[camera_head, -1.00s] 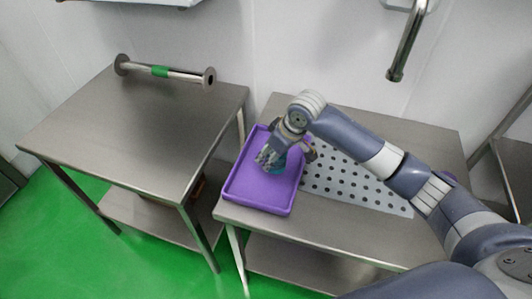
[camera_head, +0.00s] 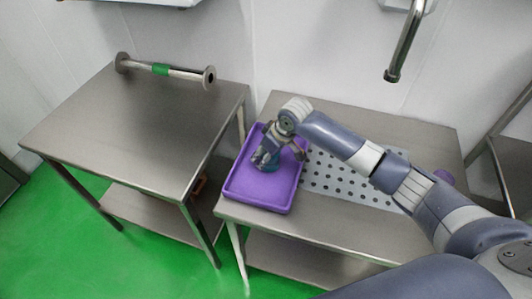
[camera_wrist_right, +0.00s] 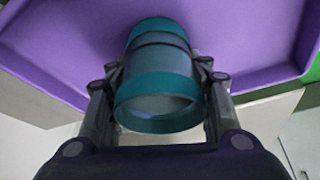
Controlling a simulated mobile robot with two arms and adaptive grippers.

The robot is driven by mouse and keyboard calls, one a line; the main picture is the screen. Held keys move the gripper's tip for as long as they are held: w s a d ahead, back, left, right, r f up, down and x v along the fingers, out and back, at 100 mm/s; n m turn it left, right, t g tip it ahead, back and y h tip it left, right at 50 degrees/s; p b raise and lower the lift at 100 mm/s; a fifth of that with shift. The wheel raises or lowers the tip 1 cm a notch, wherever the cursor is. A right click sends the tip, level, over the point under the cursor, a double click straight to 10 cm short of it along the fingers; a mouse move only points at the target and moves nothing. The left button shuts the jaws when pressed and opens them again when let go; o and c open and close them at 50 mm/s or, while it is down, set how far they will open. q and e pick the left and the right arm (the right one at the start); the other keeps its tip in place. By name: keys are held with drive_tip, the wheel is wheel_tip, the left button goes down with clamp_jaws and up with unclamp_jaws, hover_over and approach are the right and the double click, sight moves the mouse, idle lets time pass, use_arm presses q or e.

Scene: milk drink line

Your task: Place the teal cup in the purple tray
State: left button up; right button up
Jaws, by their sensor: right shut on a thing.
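The purple tray (camera_head: 263,193) lies on the left end of the right-hand steel table. The teal cup (camera_wrist_right: 157,88) shows large in the right wrist view, between the two fingers of my right gripper (camera_wrist_right: 160,110). The gripper is shut on the cup's sides. In the head view my right gripper (camera_head: 270,155) is over the tray, and only a little of the teal cup (camera_head: 268,166) shows under it. The tray (camera_wrist_right: 235,35) fills the background of the wrist view. I cannot tell whether the cup touches the tray floor. My left gripper is not in view.
A perforated plate (camera_head: 325,178) lies right of the tray. A tap (camera_head: 404,45) hangs above the right table.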

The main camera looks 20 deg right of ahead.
drive_tip(key=o, duration=1.2)
drive_tip(key=shift+o, duration=0.6)
drive_tip(key=shift+s+d+r, duration=0.1)
drive_tip(key=shift+r, duration=0.3)
drive_tip(key=b+v, duration=0.1)
drive_tip(key=v, duration=1)
drive_tip(key=shift+r, duration=0.25)
drive_tip(key=shift+s+f, duration=0.1)
